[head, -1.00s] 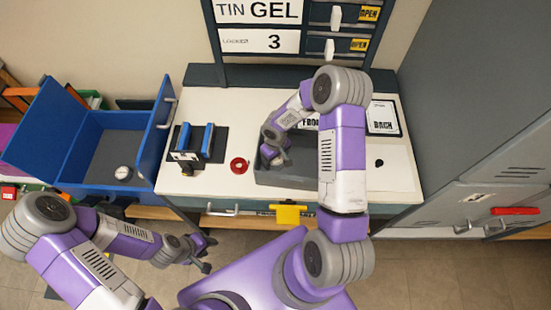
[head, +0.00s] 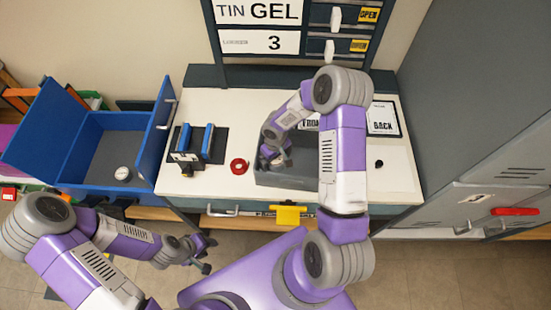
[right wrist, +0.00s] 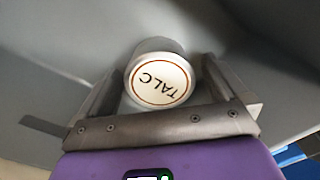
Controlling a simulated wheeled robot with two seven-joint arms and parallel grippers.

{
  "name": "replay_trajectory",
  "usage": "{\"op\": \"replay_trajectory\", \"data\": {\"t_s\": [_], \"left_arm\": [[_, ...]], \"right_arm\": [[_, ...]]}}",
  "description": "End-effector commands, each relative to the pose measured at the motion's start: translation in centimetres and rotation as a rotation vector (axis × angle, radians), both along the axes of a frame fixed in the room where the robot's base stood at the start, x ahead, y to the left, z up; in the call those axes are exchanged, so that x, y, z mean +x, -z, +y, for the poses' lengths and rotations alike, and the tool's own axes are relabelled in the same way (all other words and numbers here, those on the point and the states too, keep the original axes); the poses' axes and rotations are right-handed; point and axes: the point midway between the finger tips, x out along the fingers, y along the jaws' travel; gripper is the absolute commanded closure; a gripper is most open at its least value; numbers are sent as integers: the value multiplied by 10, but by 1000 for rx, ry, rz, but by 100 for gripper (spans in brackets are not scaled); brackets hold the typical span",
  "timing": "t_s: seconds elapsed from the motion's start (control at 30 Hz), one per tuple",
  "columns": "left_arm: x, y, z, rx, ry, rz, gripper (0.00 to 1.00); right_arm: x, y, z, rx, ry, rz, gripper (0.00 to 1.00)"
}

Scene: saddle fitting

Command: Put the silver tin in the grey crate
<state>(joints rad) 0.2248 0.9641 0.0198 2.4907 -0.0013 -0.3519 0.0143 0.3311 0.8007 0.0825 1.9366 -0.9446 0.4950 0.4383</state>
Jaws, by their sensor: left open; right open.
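The grey crate (head: 285,180) stands on the white bench. My right gripper (head: 277,160) reaches down into it, with its jaws open. In the right wrist view, a silver-sided tin (right wrist: 158,76) with a white lid lettered TALC sits between the open fingers of my right gripper (right wrist: 160,90), with grey surfaces around it. In the head view this tin is hidden or too small to make out. My left gripper (head: 203,254) is open and empty, in front of the bench and below its top.
An open blue box (head: 100,195) at left holds a round white-lidded tin (head: 123,173). A grey locker (head: 500,180) stands at right.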

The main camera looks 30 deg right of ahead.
Motion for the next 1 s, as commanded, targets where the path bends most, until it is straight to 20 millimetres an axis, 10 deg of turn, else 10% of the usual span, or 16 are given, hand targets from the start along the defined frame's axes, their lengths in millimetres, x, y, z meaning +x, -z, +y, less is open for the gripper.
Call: {"op": "replay_trajectory", "data": {"t_s": [0.5,1.0], "left_arm": [[0,-12,0,0,0,0,57],[0,-12,0,0,0,0,57]], "right_arm": [[1,-103,0,-1,0,-5,0],[0,-114,0,0,0,-1,0]]}}
